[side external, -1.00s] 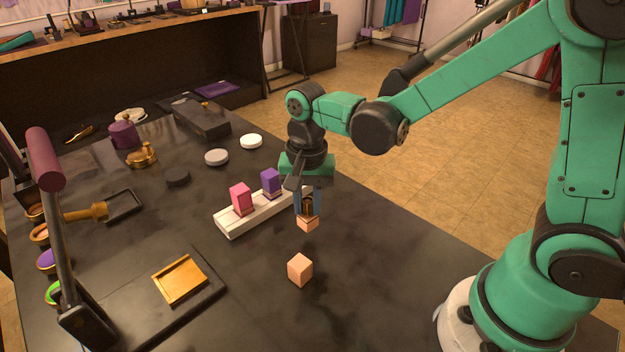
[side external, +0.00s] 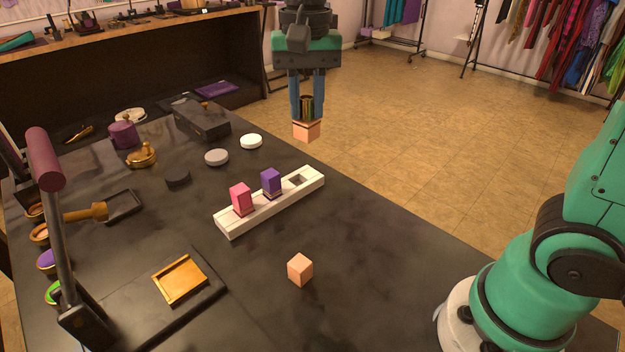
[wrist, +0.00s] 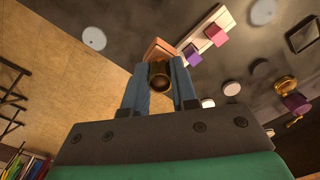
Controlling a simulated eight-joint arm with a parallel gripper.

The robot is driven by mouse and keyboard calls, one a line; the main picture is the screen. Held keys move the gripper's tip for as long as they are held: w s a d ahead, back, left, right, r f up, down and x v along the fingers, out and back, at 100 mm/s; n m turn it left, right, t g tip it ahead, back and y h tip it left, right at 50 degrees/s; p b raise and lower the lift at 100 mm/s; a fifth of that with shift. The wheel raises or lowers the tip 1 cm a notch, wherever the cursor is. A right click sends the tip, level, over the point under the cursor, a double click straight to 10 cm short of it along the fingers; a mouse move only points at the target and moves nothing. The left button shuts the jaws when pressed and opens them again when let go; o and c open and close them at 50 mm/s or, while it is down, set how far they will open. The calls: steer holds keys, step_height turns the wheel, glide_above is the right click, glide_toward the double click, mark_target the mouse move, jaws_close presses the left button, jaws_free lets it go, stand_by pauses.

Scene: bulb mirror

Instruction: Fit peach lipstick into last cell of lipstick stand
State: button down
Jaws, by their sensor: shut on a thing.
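My gripper (side external: 307,112) points down, shut on the peach lipstick (side external: 306,131), which has a peach square base below and a dark gold tube between the fingers. It hangs upright, well above the table, beyond the stand's right end in the side view. The white lipstick stand (side external: 258,211) holds a pink lipstick (side external: 241,199) and a purple lipstick (side external: 271,183). Its right end cell (side external: 297,180) is empty. In the wrist view the tube (wrist: 158,77) sits between the fingers, and the peach base partly covers the near end of the stand (wrist: 203,38).
A loose peach block (side external: 300,269) stands on the dark table in front of the stand. Several round discs, including a white one (side external: 251,141), lie behind it. A gold tray (side external: 180,280) is at front left, by a lamp-like post (side external: 75,250). The table right of the stand is clear.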

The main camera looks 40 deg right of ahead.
steer(key=w+d+f+n, duration=0.2)
steer(key=d+f+n, duration=0.15)
steer(key=n, duration=0.35)
steer(key=w+d+r, duration=0.3)
steer(key=w+r, duration=0.2)
steer(key=w, duration=0.3)
step_height(320, 180, down, 20)
steer(key=shift+s+d+r, duration=0.1)
steer(key=shift+d, duration=0.05)
steer(key=c, duration=0.7)
jaws_free()
step_height(320, 180, up, 11)
steer(key=s+a+t, duration=0.3)
steer(key=s+t, duration=0.4)
steer(key=s, duration=0.8)
steer(key=shift+a+f+n, duration=0.2)
steer(key=shift+f+n, duration=0.2)
steer(key=shift+f, duration=0.05)
steer(key=shift+s, duration=0.1)
